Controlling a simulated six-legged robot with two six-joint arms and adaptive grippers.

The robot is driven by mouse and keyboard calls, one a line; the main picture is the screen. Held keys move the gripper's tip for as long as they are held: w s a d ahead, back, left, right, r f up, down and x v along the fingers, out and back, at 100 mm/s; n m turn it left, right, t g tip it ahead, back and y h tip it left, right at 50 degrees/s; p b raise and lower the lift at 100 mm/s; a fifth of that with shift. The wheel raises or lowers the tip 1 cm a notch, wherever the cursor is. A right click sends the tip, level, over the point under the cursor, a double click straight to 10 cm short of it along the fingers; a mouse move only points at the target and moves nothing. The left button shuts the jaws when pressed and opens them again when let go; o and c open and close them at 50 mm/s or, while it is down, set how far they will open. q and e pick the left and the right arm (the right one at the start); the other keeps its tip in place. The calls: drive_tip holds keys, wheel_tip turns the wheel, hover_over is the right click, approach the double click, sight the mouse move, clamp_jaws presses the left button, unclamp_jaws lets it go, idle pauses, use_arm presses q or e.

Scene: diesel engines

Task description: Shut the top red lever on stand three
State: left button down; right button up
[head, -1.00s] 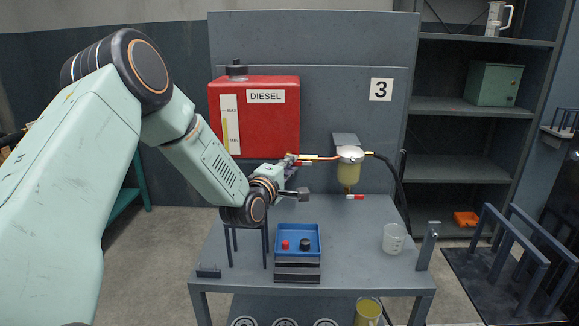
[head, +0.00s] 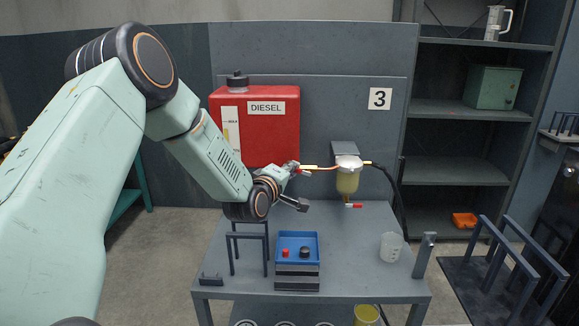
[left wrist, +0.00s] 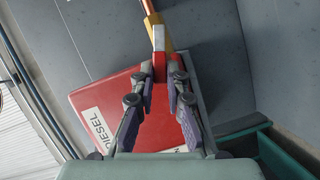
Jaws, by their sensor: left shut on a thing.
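My left gripper (head: 289,169) is at the lower right corner of the red diesel tank (head: 268,110), beside the brass outlet pipe (head: 318,168). In the left wrist view its two fingers (left wrist: 160,76) are shut on the red lever (left wrist: 159,67), which has a white band. The lever hangs from a brass valve (left wrist: 156,35) on the copper-coloured pipe. In the head view my gripper hides most of this lever. A second red and white lever (head: 354,206) is below the yellow filter bowl (head: 347,181). The wall sign (head: 380,99) reads 3. My right gripper is not in view.
On the grey table (head: 345,265) are a blue control box (head: 298,239) with red and black buttons, a clear beaker (head: 391,247) and a dark frame (head: 247,235) below my wrist. A black hose (head: 384,179) runs from the filter. Shelves (head: 470,109) stand at right.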

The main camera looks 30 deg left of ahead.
use_arm(q)
drive_tip(key=shift+w+d+r+m+g+y+p, duration=0.45)
drive_tip(key=shift+d+r+m+g+y+p, duration=0.25)
drive_tip(key=shift+m+p, duration=1.2)
drive_tip(key=shift+w+d+r+m+g+y+p, duration=0.45)
drive_tip(key=shift+d+m+g+y+p, duration=0.35)
drive_tip(key=shift+m+p, duration=1.1)
drive_tip(key=shift+w+d+r+m+g+y+p, duration=0.45)
drive_tip(key=shift+r+m+g+y+p, duration=0.6)
drive_tip(key=shift+p, duration=1.4)
drive_tip(key=shift+f+m+h, duration=0.35)
drive_tip(key=shift+f, duration=0.05)
drive_tip(key=c, duration=1.3)
unclamp_jaws()
drive_tip(key=shift+f, duration=0.15)
drive_tip(key=shift+c, duration=0.2)
